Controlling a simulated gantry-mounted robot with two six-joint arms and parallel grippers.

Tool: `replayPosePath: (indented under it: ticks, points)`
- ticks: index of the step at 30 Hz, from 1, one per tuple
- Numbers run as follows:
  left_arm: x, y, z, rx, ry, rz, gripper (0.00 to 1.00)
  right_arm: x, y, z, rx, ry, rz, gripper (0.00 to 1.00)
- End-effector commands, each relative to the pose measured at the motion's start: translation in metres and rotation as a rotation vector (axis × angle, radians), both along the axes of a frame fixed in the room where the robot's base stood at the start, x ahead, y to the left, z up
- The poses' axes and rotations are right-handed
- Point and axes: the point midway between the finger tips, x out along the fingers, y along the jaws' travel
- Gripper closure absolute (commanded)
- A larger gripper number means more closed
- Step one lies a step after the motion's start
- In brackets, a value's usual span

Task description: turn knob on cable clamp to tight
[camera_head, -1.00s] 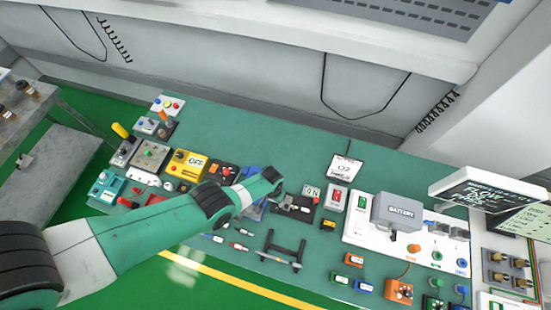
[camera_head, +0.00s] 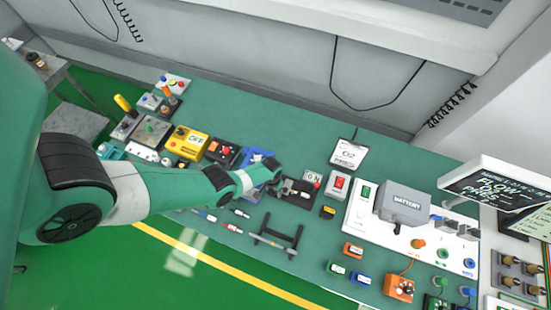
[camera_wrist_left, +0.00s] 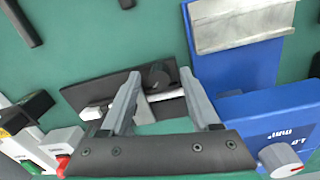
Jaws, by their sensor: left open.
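A black plate with a round dark knob (camera_wrist_left: 158,77) and a pale bar or cable along it lies on the green bench in the left wrist view; it looks like the cable clamp. My left gripper (camera_wrist_left: 160,82) is open and empty, with its two grey fingertips on either side of the knob. I cannot tell whether they touch it. In the head view the left gripper (camera_head: 284,187) is over the dark plate (camera_head: 302,192), partly hiding it. The knob's setting is not readable. My right gripper is not in view.
A blue device with a grey knob (camera_wrist_left: 280,158) stands close right of the gripper. A red-button switch (camera_wrist_left: 64,160) is at lower left. In the head view a black stand (camera_head: 278,240) and a white panel with a grey battery box (camera_head: 403,205) are nearby. The bench's rear strip is clear.

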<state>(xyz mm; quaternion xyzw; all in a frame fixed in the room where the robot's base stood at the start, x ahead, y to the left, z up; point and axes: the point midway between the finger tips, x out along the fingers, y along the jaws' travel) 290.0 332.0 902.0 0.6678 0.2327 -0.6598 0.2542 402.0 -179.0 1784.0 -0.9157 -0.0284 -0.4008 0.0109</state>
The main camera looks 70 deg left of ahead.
Motion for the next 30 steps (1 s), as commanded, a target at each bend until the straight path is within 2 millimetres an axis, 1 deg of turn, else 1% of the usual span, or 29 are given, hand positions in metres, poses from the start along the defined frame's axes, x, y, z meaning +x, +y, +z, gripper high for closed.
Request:
replayPosePath:
  ticks: [1,9,11,12,14,18,20,26,28,30]
  points:
    - [0.0,0.0001,-0.0042,0.0,0.0,0.0,0.37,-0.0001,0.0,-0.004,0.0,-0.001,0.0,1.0]
    - [0.0,-0.0001,-0.0029,0.0,0.0,0.0,0.37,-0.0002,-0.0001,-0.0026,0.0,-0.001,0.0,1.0]
    - [0.0,-0.0001,-0.0029,0.0,0.0,0.0,0.46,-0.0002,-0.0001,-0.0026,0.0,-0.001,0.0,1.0]
    - [0.0,-0.0001,-0.0029,0.0,0.0,0.0,0.54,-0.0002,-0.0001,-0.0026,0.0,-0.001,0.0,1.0]
    - [0.0,-0.0001,-0.0029,0.0,0.0,0.0,0.64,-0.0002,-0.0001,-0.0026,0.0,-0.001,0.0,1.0]
    - [0.0,-0.0001,-0.003,0.0,0.0,0.0,0.9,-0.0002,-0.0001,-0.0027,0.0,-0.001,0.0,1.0]
    - [0.0,-0.0001,-0.003,0.0,0.0,0.0,1.0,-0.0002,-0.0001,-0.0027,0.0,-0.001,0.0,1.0]
    - [0.0,-0.0001,-0.003,0.0,0.0,-0.006,1.0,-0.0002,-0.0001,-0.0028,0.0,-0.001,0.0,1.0]
    - [0.0001,0.0,-0.003,0.0,0.0,-0.041,1.0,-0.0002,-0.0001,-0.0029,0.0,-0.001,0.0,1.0]
    - [0.0002,0.0001,-0.0031,0.0,0.0,-0.112,1.0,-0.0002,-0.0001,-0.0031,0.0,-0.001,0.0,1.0]
